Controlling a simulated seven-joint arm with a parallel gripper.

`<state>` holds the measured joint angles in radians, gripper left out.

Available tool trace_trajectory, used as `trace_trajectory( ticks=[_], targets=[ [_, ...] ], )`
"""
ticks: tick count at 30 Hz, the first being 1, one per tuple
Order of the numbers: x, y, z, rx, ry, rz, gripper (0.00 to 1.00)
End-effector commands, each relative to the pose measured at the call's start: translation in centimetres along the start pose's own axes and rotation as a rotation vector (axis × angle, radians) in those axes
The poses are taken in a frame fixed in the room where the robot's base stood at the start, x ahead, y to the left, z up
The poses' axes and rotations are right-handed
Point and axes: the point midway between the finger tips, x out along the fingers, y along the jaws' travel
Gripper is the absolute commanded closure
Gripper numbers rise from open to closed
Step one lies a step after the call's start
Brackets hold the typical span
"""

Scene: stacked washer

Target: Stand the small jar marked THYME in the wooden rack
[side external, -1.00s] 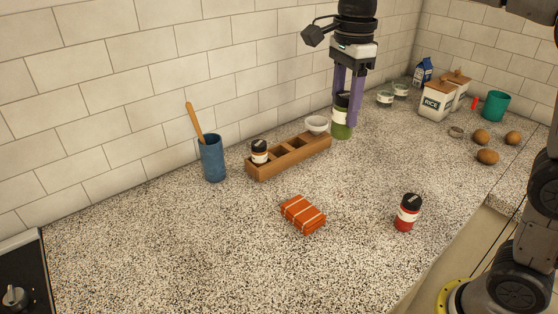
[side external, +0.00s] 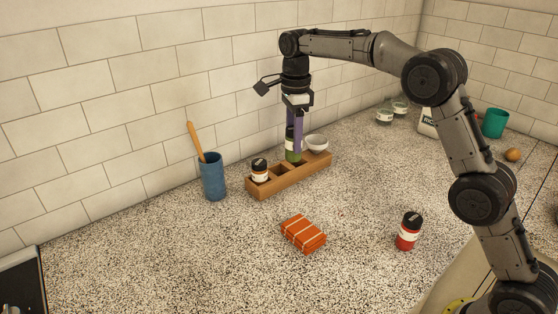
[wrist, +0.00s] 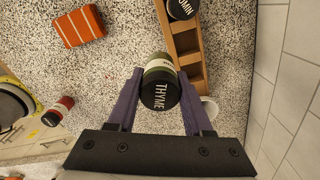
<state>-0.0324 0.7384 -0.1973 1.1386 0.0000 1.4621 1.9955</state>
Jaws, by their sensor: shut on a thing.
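The green jar with the black THYME lid (wrist: 160,92) is in the jaws of my gripper (wrist: 163,105) in the wrist view. In the side view the jar (side external: 293,148) is upright, its lower end overlapping the middle of the wooden rack (side external: 262,190). I cannot tell whether its base is inside a compartment or just above. In the wrist view the rack (wrist: 178,14) shows beside the jar, with empty compartments. A jar with a lid ending in "UMIN" (wrist: 182,8) stands in the rack's end compartment; it also shows in the side view (side external: 260,172).
A white bowl (side external: 316,144) stands right behind the rack. A blue holder with a wooden spoon (side external: 213,178) is to its left. The tiled wall (side external: 130,110) runs behind.

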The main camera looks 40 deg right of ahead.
Motion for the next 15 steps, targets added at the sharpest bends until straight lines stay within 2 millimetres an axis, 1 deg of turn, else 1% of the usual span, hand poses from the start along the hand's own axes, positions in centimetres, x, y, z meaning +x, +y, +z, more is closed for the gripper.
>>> trace_trajectory(
  ticks=[1, 3, 7, 11, 15],
  targets=[
    [0.6, -0.9, 0.4, 0.0, 0.0, 0.0, 1.0],
    [2.1, -1.8, 0.8, 0.0, 0.001, 0.003, 1.0],
    [4.1, -3.3, 1.5, 0.0, 0.0, 0.001, 1.0],
    [5.2, -4.2, 1.9, 0.0, 0.0, -0.001, 1.0],
    [5.6, -4.6, 2.1, 0.0, -0.001, -0.001, 1.0]
  ],
)
